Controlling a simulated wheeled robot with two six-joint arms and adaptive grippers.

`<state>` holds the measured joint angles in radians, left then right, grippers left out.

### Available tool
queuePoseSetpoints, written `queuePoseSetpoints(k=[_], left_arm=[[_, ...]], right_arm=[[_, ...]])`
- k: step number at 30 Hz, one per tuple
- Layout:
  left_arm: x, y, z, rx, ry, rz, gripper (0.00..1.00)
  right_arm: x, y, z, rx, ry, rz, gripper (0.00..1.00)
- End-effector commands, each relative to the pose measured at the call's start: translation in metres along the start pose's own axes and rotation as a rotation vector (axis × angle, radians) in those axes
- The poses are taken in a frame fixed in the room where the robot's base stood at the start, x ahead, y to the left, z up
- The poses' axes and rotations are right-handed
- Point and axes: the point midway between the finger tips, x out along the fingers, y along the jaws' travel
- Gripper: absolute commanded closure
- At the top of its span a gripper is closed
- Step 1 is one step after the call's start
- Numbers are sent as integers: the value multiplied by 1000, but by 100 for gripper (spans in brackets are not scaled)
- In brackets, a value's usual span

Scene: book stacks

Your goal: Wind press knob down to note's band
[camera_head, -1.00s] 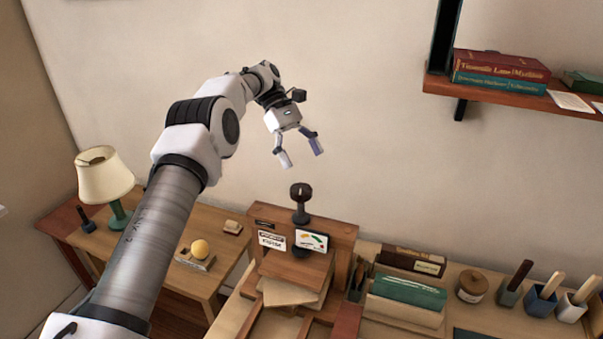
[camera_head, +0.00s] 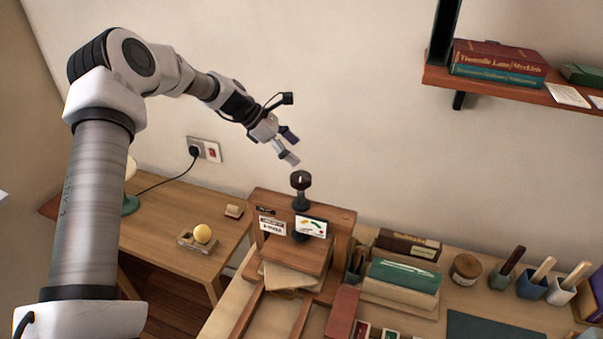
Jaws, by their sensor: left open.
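The press knob (camera_head: 301,181) is a dark round knob on a short post, on top of the wooden press (camera_head: 330,213). A white dial card (camera_head: 311,227) with green, yellow and red marks is on the press front. A white note (camera_head: 272,226) with dark lettering is beside it; its words are too small to read surely. My left gripper (camera_head: 290,148) is open and empty, tilted, above and slightly left of the knob, apart from it. My right gripper is out of view.
A green box (camera_head: 405,275), a round jar (camera_head: 466,268) and several brush pots (camera_head: 532,283) stand at right. A book shelf (camera_head: 500,90) hangs above right. The wall behind the gripper is clear.

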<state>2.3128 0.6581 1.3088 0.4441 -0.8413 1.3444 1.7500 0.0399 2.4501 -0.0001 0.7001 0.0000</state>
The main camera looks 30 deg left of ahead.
Motion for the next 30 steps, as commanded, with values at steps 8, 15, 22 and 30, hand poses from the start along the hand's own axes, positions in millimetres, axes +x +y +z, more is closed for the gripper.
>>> queuePoseSetpoints(k=[8,15,22,30], left_arm=[[-13,-60,-15,-433,-17,367,16],[-6,-69,-24,-487,-17,428,16],[26,-57,-31,-482,-15,428,16],[55,-43,-31,-483,-14,426,16]], right_arm=[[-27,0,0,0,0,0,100],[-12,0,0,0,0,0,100],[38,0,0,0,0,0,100],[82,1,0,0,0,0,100]])
